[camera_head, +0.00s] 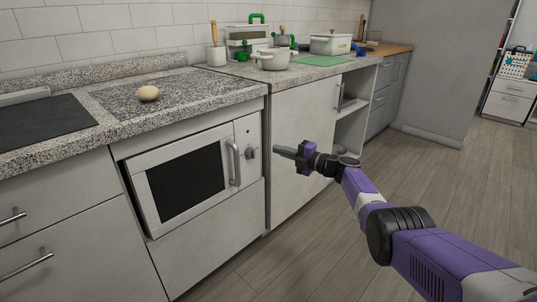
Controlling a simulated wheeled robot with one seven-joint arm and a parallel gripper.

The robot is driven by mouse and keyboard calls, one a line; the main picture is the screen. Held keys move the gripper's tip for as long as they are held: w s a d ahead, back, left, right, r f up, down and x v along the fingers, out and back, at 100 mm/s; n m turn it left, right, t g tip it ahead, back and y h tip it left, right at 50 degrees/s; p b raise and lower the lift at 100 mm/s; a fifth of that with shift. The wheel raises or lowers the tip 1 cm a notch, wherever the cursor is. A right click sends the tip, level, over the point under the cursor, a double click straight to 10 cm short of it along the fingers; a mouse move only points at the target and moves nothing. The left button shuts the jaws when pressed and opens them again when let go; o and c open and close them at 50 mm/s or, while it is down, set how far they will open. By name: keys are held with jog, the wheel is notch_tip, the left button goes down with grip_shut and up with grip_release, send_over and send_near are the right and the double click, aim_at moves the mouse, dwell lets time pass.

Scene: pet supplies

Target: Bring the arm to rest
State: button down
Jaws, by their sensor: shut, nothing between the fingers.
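My purple and black arm reaches in from the lower right of the head view. My gripper (283,151) is at its far end, pointing left, and is shut with nothing held. In the picture it lies in front of the white cabinet door, just right of the oven's control knob (250,152). I cannot tell how far it is from the cabinet front.
A built-in oven (186,178) with a vertical handle (233,163) is closed. A round beige object (148,93) lies on the speckled counter (228,91). A white pot (272,60) and other kitchenware stand farther back. Open floor (440,190) lies at the right.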

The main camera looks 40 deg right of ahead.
jog(key=shift+s+d, duration=0.35)
jog(key=shift+d, duration=0.2)
